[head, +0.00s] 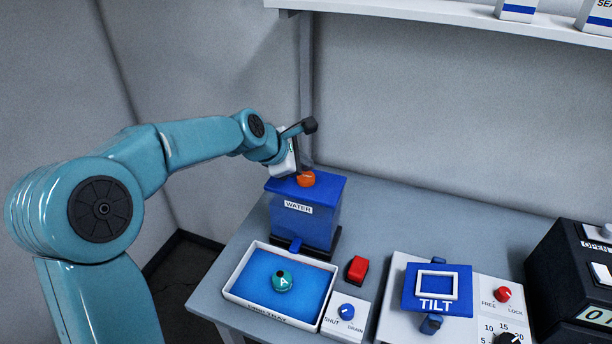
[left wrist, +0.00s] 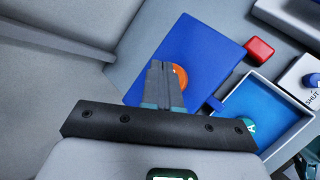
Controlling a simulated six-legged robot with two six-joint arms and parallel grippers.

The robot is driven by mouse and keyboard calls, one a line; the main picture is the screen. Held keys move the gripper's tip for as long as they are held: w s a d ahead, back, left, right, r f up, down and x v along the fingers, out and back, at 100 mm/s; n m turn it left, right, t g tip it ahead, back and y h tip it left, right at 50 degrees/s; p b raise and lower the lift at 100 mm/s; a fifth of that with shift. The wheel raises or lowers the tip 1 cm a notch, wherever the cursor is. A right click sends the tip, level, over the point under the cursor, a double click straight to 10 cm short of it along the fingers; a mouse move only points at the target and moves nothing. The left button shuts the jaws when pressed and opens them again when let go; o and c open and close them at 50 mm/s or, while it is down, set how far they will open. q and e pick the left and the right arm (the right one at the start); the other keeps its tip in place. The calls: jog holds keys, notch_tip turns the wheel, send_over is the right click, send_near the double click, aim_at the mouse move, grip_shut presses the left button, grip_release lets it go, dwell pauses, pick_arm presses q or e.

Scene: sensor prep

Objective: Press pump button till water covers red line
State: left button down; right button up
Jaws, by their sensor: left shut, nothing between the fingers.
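The blue water tank (head: 312,216), labelled WATER, stands at the back left of the bench. An orange round button (head: 306,179) sits on its top; it also shows in the left wrist view (left wrist: 181,77). My left gripper (head: 298,172) is shut and empty, its tips at the tank's top right by the orange button. In the left wrist view the shut fingers (left wrist: 161,66) overlap the button's left part; I cannot tell whether they touch it. A white-rimmed tray (head: 236,296) with a blue inside holds a teal piece marked A (head: 282,281).
A red block (head: 357,269) and a panel with a blue SHUT/DRAIN knob (head: 347,311) stand right of the tray. A blue TILT platform (head: 461,303) and a black box (head: 577,277) stand farther right. A shelf (head: 440,20) runs above the bench.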

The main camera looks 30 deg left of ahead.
aim_at(303, 179)
pick_arm(q)
jog(key=shift+f, duration=0.1)
dwell(0.7)
jog(key=shift+f, duration=0.35)
jog(key=shift+f+b, duration=0.75)
jog(key=shift+f, duration=0.05)
dwell(0.7)
jog(key=shift+r, duration=0.15)
jog(key=shift+r+p, duration=1.05)
jog(key=shift+p, duration=0.15)
notch_tip(303, 179, up, 5)
jog(key=p, duration=0.5)
jog(key=shift+r, duration=0.1)
